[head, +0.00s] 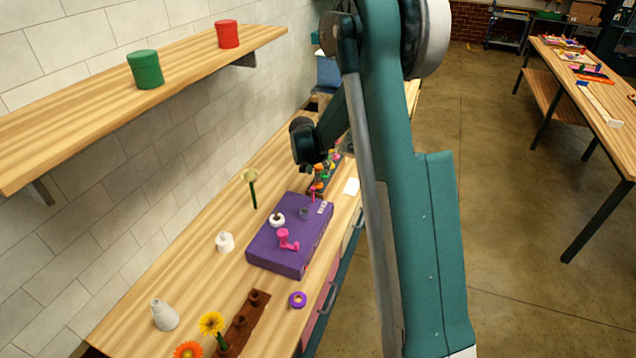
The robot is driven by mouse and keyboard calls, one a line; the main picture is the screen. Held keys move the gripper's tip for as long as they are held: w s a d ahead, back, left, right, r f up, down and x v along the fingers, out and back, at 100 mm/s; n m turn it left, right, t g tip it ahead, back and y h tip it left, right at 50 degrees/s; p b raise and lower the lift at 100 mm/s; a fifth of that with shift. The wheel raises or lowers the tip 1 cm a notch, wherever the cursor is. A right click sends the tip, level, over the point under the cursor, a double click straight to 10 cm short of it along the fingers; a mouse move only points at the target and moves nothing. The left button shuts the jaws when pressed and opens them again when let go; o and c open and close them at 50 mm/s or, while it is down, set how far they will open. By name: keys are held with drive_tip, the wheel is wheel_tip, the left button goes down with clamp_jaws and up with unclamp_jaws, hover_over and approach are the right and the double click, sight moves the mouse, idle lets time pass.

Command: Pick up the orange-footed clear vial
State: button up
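A dark rack (317,190) stands on the wooden bench beyond the purple box. It holds several small vials (322,172) with orange, yellow, red, green and pink parts. They are too small and too crowded to tell which one is the orange-footed clear vial. The dark wrist end of my arm (303,140) hangs just above and behind the rack. My gripper's fingers cannot be made out there, and my arm covers part of that area. I cannot tell whether the gripper is open or holds anything.
A purple box (290,240) with pink and white fittings stands nearer than the rack. A white card (351,186) lies right of the rack. A shelf (100,88) overhangs the left.

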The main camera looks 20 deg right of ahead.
drive_tip(key=shift+w+d+f, duration=0.1)
drive_tip(key=shift+f, duration=0.2)
drive_tip(key=shift+f, duration=0.15)
drive_tip(key=shift+p+x, duration=0.5)
drive_tip(key=shift+x, duration=1.95)
drive_tip(key=shift+c, duration=0.6)
clamp_jaws()
